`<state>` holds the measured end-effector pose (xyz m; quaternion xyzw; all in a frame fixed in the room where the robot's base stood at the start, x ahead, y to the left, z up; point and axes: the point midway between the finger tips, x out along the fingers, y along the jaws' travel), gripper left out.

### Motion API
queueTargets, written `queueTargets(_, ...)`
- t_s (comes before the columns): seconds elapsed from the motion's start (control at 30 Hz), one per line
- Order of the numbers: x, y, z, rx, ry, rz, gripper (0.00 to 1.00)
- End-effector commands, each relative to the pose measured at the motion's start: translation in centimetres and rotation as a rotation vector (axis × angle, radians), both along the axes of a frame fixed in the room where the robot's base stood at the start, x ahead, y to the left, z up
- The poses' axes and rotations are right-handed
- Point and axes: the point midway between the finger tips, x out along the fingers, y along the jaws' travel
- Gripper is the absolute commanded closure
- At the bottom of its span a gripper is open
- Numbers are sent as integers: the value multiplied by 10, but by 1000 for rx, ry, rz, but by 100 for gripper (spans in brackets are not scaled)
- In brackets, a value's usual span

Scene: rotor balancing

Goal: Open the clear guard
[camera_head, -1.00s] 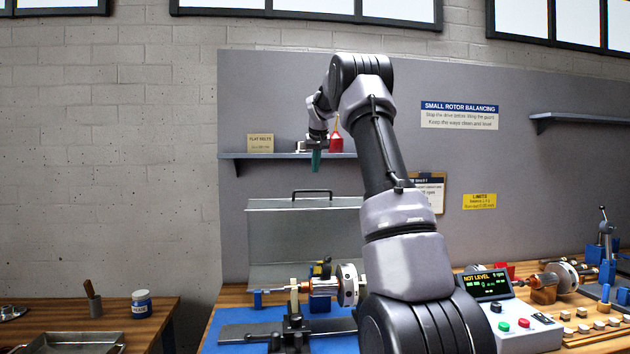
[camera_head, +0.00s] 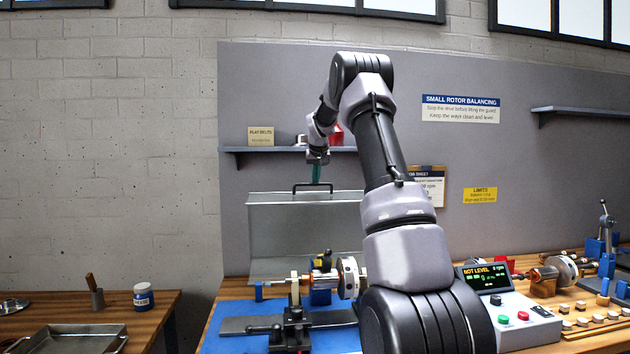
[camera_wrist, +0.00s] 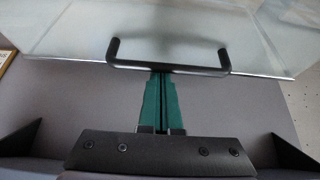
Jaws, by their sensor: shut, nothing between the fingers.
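The clear guard (camera_head: 305,228) is a see-through grey panel standing behind the rotor (camera_head: 348,278), its right part hidden by my arm. The rotor on its stand shows in front of the guard. A black bar handle (camera_head: 313,185) is on the guard's top edge; the handle also shows in the wrist view (camera_wrist: 168,67). My gripper (camera_head: 315,180) has green fingers and is at the handle's middle. In the wrist view the fingers (camera_wrist: 160,76) are together, their tips at the bar. I cannot tell whether they touch it.
A control box (camera_head: 505,310) reading "NOT LEVEL" stands on the bench at right. A shelf (camera_head: 240,150) is on the panel behind my gripper. A side table at left holds a metal tray (camera_head: 75,338) and a jar (camera_head: 143,297).

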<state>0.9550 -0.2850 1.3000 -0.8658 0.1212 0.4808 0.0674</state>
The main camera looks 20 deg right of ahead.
Motion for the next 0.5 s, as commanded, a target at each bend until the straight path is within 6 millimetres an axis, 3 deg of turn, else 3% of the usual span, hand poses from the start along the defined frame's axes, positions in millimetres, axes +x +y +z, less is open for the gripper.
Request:
queueTargets(0.33, -2, 1, 1, -1, -2, 0, 100)
queueTargets(0.5, -17, 5, 8, -15, -44, 2, 100)
